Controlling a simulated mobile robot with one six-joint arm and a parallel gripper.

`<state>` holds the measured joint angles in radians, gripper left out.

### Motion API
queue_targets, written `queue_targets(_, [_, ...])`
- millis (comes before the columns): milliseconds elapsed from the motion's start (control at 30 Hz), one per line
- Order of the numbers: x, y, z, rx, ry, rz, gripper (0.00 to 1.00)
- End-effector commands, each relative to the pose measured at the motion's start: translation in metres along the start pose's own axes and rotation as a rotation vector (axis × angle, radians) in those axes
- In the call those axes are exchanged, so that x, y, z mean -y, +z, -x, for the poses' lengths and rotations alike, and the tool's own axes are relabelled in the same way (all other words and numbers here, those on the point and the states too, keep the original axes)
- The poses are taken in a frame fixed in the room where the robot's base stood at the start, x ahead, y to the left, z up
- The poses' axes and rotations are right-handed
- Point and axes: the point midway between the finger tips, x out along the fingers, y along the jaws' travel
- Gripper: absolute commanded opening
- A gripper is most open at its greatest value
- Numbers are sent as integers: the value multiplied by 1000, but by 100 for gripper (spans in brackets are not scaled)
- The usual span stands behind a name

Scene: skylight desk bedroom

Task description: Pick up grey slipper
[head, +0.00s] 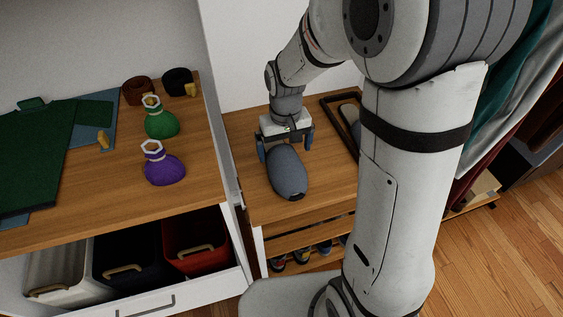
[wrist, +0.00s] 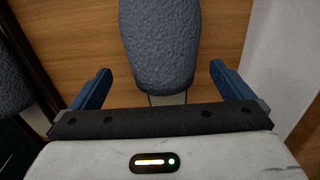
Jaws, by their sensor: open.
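A grey slipper (head: 287,172) lies on the wooden top of the low shelf unit in the head view. In the wrist view its textured grey end (wrist: 161,45) lies between my two blue fingers. My gripper (head: 284,146) is over the slipper's far end, pointing down, with one finger on each side. In the wrist view my gripper (wrist: 160,85) is open, with a gap between each finger and the slipper. I cannot tell whether the palm touches the slipper. A second grey item, perhaps the other slipper (wrist: 12,80), shows at the left edge of the wrist view.
A dark frame or tray (head: 333,107) lies right of the gripper on the shelf top. A white panel (head: 226,150) stands at left, beside the desk with green and purple pouches (head: 163,168). Shoes (head: 302,255) sit on the slats below. Clothes hang at right.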

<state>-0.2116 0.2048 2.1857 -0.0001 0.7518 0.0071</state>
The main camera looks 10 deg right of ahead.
Motion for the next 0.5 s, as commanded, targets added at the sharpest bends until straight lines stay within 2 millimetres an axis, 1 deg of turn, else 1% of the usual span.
queue_targets(300, [4,0,-45,3,0,0,100])
queue_targets(400, [4,0,-54,1,0,-1,100])
queue_targets(500, [4,-1,-57,0,0,-1,100])
